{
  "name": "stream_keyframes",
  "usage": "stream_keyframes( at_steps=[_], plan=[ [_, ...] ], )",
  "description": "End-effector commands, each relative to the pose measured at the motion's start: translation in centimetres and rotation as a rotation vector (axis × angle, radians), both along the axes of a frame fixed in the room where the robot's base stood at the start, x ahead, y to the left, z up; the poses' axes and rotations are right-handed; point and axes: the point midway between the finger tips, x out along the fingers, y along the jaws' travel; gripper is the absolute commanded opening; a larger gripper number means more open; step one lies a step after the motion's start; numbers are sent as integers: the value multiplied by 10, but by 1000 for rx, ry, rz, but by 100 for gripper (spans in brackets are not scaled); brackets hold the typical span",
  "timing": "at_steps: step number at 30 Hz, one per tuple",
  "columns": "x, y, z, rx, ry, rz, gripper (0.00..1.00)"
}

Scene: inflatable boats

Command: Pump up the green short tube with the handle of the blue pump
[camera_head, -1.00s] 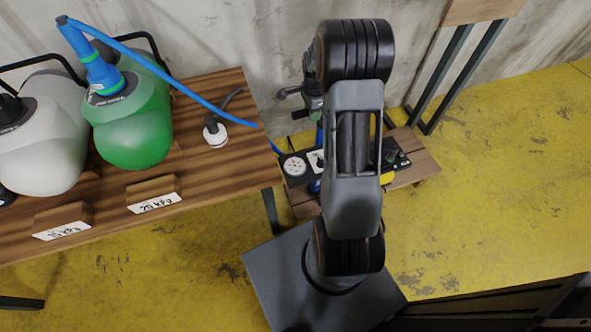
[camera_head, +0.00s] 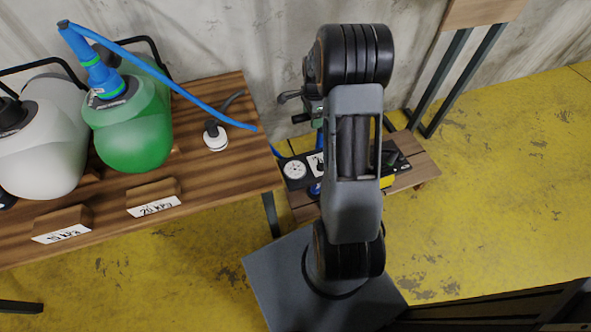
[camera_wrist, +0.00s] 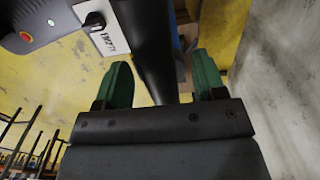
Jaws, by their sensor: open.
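The green short tube (camera_head: 135,130) lies on the wooden bench at the left, with a blue hose (camera_head: 165,80) joined to the blue fitting on its top. The blue pump (camera_head: 319,140) stands on the low wooden stand, mostly hidden behind my arm. A dark handle end (camera_head: 289,97) sticks out left of my arm. My gripper (camera_wrist: 165,82) has its green fingers apart. In the wrist view a dark bar (camera_wrist: 148,45) runs between or just beyond them; I cannot tell whether it touches. A bit of blue (camera_wrist: 180,58) shows behind it.
A white tube (camera_head: 45,150) lies left of the green one. Cards reading 15 kPa (camera_head: 62,233) and 20 kPa (camera_head: 155,206) stand in front. A gauge (camera_head: 295,169) sits on the stand. A panel marked EMPTY (camera_wrist: 97,25) is close to my gripper. The yellow floor at right is clear.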

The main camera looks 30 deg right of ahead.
Motion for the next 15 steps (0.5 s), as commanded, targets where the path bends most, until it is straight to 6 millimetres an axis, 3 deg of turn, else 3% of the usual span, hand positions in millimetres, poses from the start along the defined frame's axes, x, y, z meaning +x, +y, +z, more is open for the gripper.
stream_keyframes(
  at_steps=[8, 15],
  plan=[
    [0, 0, 13, -1, -2, 0, 64],
    [1, 0, 38, -1, -3, 0, 64]
  ],
)
